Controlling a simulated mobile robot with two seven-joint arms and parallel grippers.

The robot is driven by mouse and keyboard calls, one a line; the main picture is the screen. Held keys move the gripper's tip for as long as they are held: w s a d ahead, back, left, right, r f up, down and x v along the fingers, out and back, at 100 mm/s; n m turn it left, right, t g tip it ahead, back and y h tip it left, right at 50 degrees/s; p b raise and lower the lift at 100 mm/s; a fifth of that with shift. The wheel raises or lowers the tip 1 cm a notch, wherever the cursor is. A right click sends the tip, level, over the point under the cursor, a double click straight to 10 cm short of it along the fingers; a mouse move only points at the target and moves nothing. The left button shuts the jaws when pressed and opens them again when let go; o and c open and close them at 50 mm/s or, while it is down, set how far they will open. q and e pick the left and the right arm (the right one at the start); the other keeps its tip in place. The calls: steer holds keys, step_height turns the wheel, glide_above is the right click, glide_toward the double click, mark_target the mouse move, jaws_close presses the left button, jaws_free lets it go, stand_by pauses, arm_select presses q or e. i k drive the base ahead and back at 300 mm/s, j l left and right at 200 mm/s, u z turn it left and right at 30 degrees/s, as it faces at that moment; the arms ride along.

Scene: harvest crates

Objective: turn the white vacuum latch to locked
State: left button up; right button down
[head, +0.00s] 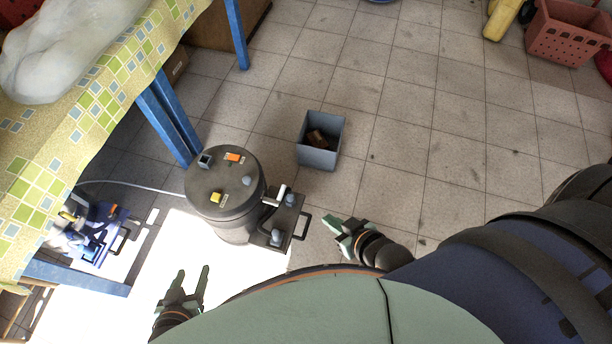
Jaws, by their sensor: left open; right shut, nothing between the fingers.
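The white vacuum latch (281,193) is a small pale lever on the right side of a dark grey, drum-shaped vacuum (212,205). It slants up and to the right; I cannot tell its lock state. My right gripper (337,229) is shut and empty, to the right of the vacuum and below the latch, apart from both. My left gripper (192,272) is open and empty, below and left of the vacuum, with its fingers pointing up in the picture.
A yellow and an orange part (234,157) sit on the vacuum's lid. A blue-grey bin (318,160) stands behind it on the right. A cloth-covered table (110,70) with blue legs is at left. Tiled floor on the right is mostly clear; a red crate (567,45) stands far right.

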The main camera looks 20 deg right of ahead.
mark_target(277, 201)
steer(key=k+l+z, duration=0.1)
steer(key=z, duration=0.2)
steer(key=k, duration=0.3)
steer(key=k+u, duration=0.2)
steer(key=u, duration=0.15)
steer(key=k+j+u, duration=0.1)
steer(key=k+u, duration=0.2)
steer(key=i+l+u, duration=0.15)
steer(key=u, duration=2.75)
steer(key=k+l, duration=0.55)
steer(key=l, duration=0.2)
steer(key=k+l, duration=0.55)
steer(key=l, duration=0.15)
steer(key=k+l+u, duration=0.1)
steer(key=k+l, duration=0.4)
steer(key=l, duration=0.25)
